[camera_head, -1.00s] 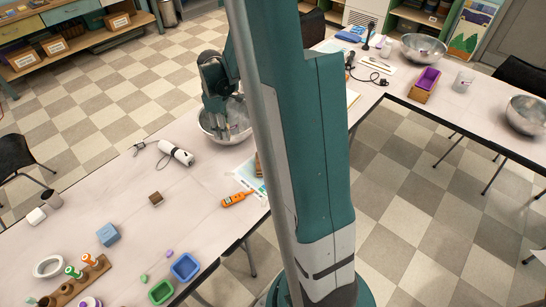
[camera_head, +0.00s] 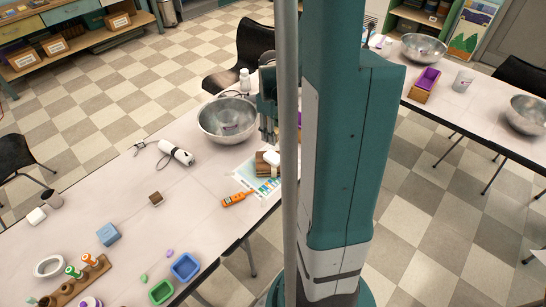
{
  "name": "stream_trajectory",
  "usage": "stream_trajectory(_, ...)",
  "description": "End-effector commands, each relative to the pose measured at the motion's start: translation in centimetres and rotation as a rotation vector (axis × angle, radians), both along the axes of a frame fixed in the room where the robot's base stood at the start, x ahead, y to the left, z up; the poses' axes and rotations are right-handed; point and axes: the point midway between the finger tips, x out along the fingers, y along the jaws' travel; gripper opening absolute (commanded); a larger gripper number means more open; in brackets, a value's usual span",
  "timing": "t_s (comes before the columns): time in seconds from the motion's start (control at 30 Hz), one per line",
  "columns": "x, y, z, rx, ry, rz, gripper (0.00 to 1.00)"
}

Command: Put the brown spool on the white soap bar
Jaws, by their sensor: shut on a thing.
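My gripper (camera_head: 268,132) is partly hidden behind my own column, fingers pointing down beside the right side of the large metal bowl. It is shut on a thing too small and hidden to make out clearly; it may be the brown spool. A white bar (camera_head: 272,157), seemingly the soap bar, lies on a brown wooden block (camera_head: 263,171) just below the fingers. A gap shows between fingertips and bar.
The metal bowl (camera_head: 227,122) stands left of my gripper. An orange tool (camera_head: 236,200) and a printed sheet (camera_head: 258,184) lie in front. A white cylinder with a cord (camera_head: 176,152) and a small brown cube (camera_head: 156,199) lie further left. Between them the table is clear.

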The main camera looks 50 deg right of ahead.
Motion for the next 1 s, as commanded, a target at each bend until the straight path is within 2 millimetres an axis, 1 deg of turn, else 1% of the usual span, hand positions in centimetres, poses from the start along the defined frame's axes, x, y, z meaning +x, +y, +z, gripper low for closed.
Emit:
stream_trajectory(0.33, -0.1, 0.0, 0.0, 0.0, 0.0, -0.002, 0.15)
stream_trajectory(0.47, -0.1, 0.0, -0.3, 0.0, 0.0, -0.002, 0.15)
stream_trajectory(0.57, 0.0, -0.1, -1.0, 0.0, 0.0, -0.002, 0.15)
stream_trajectory(0.9, 0.0, -0.1, -5.0, 0.0, 0.0, -0.002, 0.15)
stream_trajectory(1.0, -0.1, 0.0, -5.6, 0.0, 0.0, -0.002, 0.15)
